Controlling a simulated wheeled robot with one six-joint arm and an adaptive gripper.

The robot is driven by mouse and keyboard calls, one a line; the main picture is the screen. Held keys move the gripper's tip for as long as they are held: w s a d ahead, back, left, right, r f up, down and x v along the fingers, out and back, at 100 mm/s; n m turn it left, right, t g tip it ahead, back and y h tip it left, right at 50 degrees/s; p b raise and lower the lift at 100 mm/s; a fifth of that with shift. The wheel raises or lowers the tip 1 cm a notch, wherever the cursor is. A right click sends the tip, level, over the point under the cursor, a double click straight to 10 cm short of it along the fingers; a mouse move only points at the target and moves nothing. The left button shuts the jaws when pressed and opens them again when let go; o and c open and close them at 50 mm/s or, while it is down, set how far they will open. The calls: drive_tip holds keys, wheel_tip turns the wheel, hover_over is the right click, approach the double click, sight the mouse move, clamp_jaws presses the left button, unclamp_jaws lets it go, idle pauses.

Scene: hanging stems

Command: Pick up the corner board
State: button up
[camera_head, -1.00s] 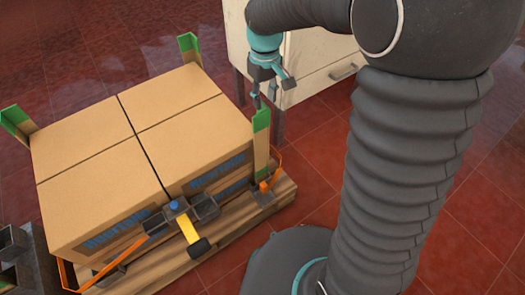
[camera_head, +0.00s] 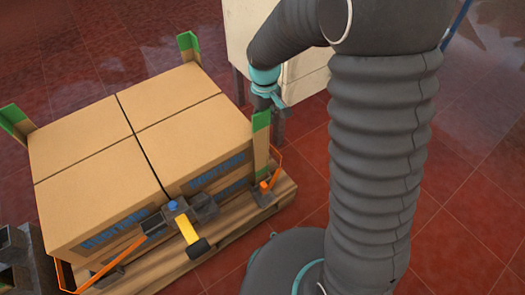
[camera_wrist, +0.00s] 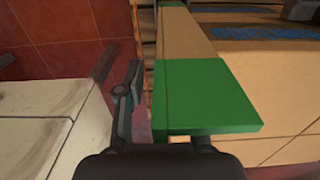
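The corner board (camera_head: 261,140) is a tan upright strip with a green top, at the right corner of the large carton. My gripper (camera_head: 271,101) is just behind its green top in the head view, its fingertips mostly hidden there. In the wrist view the board's green end (camera_wrist: 200,95) fills the middle, and its tan length runs away along the carton. My gripper (camera_wrist: 152,105) is open. One finger shows left of the green end, apart from it; the other is largely hidden by the green part. I cannot tell whether it touches the board.
The carton (camera_head: 95,130) sits on a wooden pallet (camera_head: 225,231). An orange strap runs round it to a ratchet tensioner (camera_head: 182,218) with a yellow handle. Other green-topped boards stand at the far corner (camera_head: 189,47) and left corner (camera_head: 17,122). A pale cabinet (camera_head: 237,32) stands behind my gripper.

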clamp_jaws()
drive_tip(key=shift+r, duration=0.1)
